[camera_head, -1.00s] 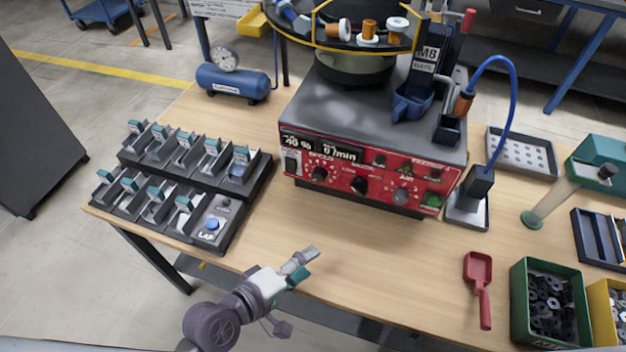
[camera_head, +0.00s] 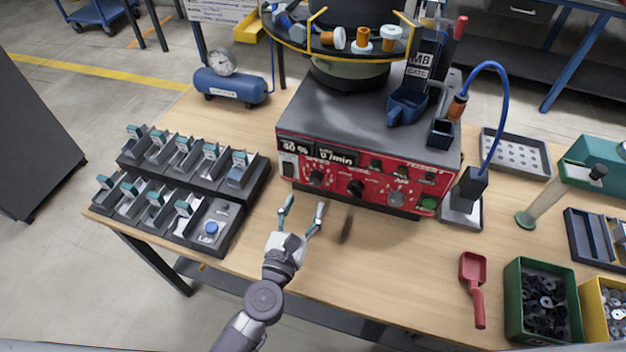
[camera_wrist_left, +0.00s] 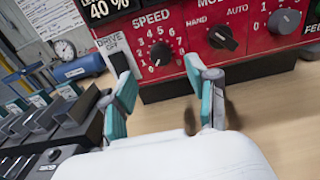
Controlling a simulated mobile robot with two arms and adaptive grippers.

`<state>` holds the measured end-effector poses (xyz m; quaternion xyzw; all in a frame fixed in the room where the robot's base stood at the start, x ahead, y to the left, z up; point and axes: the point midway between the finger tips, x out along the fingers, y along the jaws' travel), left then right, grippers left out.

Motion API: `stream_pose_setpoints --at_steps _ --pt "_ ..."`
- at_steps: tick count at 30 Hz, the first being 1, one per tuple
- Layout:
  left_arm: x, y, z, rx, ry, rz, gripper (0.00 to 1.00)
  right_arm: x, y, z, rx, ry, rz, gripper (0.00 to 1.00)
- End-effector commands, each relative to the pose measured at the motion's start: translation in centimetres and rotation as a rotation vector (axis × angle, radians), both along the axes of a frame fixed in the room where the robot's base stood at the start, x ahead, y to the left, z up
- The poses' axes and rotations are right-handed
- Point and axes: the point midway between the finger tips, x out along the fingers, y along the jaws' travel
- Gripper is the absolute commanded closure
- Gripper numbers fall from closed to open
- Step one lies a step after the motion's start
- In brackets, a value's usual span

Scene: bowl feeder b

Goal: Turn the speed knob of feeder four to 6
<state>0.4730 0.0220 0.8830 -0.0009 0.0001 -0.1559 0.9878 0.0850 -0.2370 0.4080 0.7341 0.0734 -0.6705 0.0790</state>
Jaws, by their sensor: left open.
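The feeder's red control panel (camera_head: 345,189) faces me on the table. Its dark round speed knob (camera_head: 317,178) sits at the panel's left; in the wrist view the knob (camera_wrist_left: 160,53) lies under the word SPEED, ringed by white numbers. Its exact setting is hard to read. The display (camera_head: 296,147) shows 40 % and, beside it, what looks like 0/min. My left gripper (camera_head: 303,208) is open and empty, in front of and below the knob. In the wrist view its fingertips (camera_wrist_left: 158,72) stand apart on either side of the knob, not touching it. My right gripper is out of view.
A mode knob (camera_wrist_left: 222,36) and another grey knob (camera_wrist_left: 285,21) sit to the right of the speed knob. A red scoop (camera_head: 473,275) and a green parts bin (camera_head: 515,315) are at the right. The front middle table is clear.

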Motion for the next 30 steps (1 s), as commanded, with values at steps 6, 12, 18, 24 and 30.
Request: stream_pose_setpoints --at_steps 6,12,18,24,30 --pt "4.1 -1.3 0.2 0.001 -0.001 -0.001 0.42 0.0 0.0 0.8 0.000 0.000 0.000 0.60" --pt "6.0 -2.0 0.0 0.001 0.000 -0.001 0.42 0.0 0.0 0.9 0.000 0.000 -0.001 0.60" --pt "6.4 -2.1 0.0 0.001 0.001 -0.001 0.42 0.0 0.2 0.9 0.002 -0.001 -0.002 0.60" --pt "6.4 -2.1 0.0 0.001 0.000 -0.001 0.48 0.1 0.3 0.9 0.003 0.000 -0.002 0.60" --pt "6.3 -2.1 0.0 0.002 -0.001 -0.001 0.82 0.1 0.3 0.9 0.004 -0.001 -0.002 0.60"
